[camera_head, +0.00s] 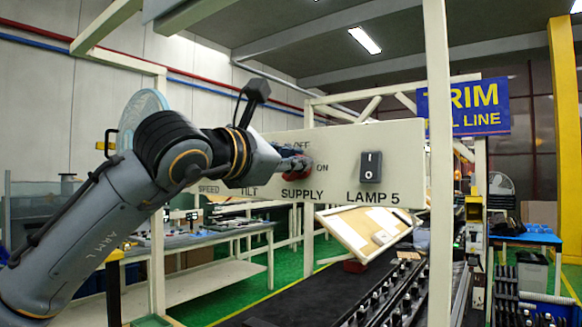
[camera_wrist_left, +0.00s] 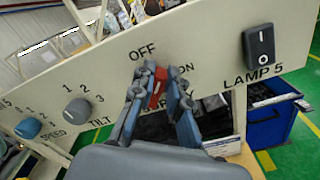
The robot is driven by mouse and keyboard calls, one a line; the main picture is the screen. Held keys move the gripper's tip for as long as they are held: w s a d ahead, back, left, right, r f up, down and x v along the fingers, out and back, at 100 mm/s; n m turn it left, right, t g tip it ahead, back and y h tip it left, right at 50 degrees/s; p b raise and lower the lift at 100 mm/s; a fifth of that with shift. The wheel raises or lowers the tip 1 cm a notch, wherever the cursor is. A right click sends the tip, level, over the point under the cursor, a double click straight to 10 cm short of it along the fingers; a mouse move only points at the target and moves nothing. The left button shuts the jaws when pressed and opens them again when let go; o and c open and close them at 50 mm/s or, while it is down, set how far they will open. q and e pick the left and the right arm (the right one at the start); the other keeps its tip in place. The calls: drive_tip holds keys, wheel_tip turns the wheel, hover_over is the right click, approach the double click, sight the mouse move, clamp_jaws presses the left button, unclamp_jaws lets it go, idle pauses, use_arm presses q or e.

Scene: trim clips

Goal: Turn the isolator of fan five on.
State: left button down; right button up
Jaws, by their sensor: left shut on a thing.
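The pale control panel (camera_head: 408,150) carries a red isolator handle (camera_head: 303,171) above the word SUPPLY, with OFF above it and ON to its right. My left gripper (camera_head: 292,164) reaches the panel from the left and is shut on this handle, hiding much of it. In the left wrist view, the red handle (camera_wrist_left: 157,91) shows between the two fingers of the left gripper (camera_wrist_left: 160,92). It looks roughly upright there, but its exact angle is hard to tell. My right gripper is not in view.
A black LAMP 5 rocker switch (camera_head: 371,167) sits right of the isolator. In the left wrist view, a grey TILT knob (camera_wrist_left: 78,111) and a blue-grey SPEED knob (camera_wrist_left: 28,128) sit to the left. A frame post (camera_head: 438,180) stands at the panel's right end.

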use_arm(q)
drive_tip(key=shift+s+d+f+m+b, duration=0.1)
drive_tip(key=shift+f+m+b, duration=0.2)
drive_tip(key=shift+m, duration=1.35)
drive_tip(key=shift+d+f+m+b, duration=0.15)
drive_tip(key=shift+m+b, duration=0.2)
drive_tip(key=shift+m, duration=1.35)
drive_tip(key=shift+s+a+f+m+b, duration=0.1)
drive_tip(key=shift+f+m+b, duration=0.2)
drive_tip(key=shift+m, duration=1.35)
drive_tip(key=shift+r, duration=0.15)
drive_tip(key=c, duration=1.4)
unclamp_jaws()
drive_tip(key=shift+w+d, duration=0.1)
drive_tip(key=shift+o, duration=0.4)
drive_tip(key=shift+w, duration=0.1)
drive_tip(key=v, duration=1.2)
